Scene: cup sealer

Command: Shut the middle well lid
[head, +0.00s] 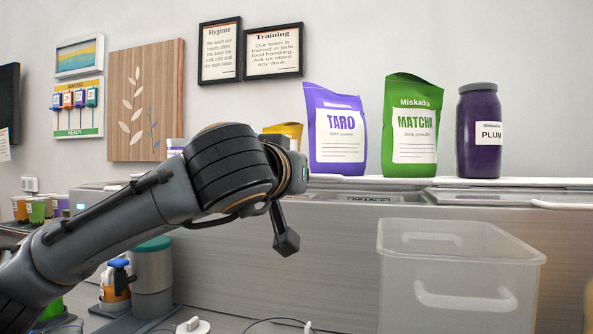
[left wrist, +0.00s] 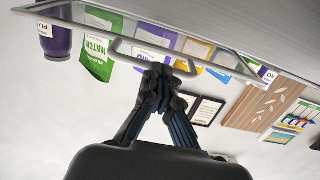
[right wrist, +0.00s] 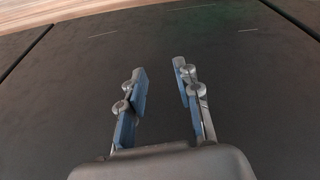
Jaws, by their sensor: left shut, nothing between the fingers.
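A clear panel with a pale frame and handle (left wrist: 125,42), which looks like a well lid, crosses the upper part of the left wrist view. Bags show through and behind it. I cannot tell its exact tilt, or whether it is the middle one. My left gripper (left wrist: 158,72) is shut and empty, its tips at or close to the handle; contact is unclear. In the head view my left gripper (head: 286,242) hangs in front of the counter, partly hidden by its wrist. My right gripper (right wrist: 160,82) is open and empty above a dark surface.
A taro bag (head: 336,155), a matcha bag (head: 412,150) and a plum jar (head: 478,140) stand along the back shelf. A clear bin (head: 455,235) stands at front right. A grey canister (head: 152,270) and an orange bottle (head: 116,290) stand below my left arm.

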